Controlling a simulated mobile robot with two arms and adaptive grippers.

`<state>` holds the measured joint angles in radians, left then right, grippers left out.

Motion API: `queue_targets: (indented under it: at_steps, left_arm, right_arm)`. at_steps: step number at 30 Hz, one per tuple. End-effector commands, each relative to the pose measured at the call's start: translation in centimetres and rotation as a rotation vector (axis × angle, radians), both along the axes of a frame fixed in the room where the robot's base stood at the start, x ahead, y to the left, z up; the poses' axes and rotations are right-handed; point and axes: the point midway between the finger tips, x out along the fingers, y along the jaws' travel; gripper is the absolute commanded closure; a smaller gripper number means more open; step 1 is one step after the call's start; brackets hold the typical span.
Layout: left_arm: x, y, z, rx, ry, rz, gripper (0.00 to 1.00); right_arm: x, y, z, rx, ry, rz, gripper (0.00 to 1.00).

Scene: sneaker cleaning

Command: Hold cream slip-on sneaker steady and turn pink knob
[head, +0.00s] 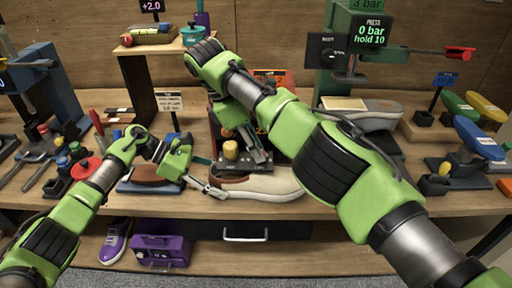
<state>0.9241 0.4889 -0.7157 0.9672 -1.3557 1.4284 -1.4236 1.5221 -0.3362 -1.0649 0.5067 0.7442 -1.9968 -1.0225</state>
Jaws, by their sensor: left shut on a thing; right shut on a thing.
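The cream slip-on sneaker (278,183) lies on its sole at the front middle of the bench, with a brown part at its left end. My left gripper (219,192) is shut on the left end of this sneaker. My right gripper (258,156) reaches down just behind and above the sneaker. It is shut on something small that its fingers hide. I cannot make out the pink knob; it may be behind my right gripper. A yellow knob (230,150) stands just left of the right gripper on a dark fixture.
A green press (353,50) with a grey shoe (362,113) stands behind on the right. Colored shoe forms (478,138) fill the right end. A clamp stand (45,85) and tools crowd the left. A purple shoe (116,240) and purple box (160,250) sit on the lower shelf.

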Motion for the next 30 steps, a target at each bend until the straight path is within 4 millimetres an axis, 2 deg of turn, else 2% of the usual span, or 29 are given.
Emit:
queue_targets:
  at_steps: [10,11,12,13,24,30]
  left_arm:
    - [-0.21,-0.15,-0.17,0.001,0.003,-0.006,0.76]
    - [-0.21,-0.15,-0.19,0.001,0.003,-0.006,0.76]
    - [-0.22,-0.15,-0.19,0.001,0.003,-0.006,0.76]
    - [-0.21,-0.15,-0.19,0.001,0.003,-0.006,0.76]
    - [-0.20,-0.11,-0.21,0.001,0.004,-0.004,0.76]
    - [-0.19,-0.09,-0.22,0.001,0.004,-0.004,0.76]
  right_arm:
    - [0.01,0.09,0.03,0.001,-0.002,0.001,1.00]
    - [0.01,0.09,0.03,0.001,-0.002,0.001,0.74]
    - [0.01,0.08,0.02,0.001,-0.002,0.001,0.63]
    - [0.00,0.07,0.01,0.001,-0.001,0.000,0.62]
    - [0.00,0.00,-0.02,0.000,0.000,0.005,0.62]
    - [0.07,-0.04,0.04,0.001,-0.002,0.068,0.62]
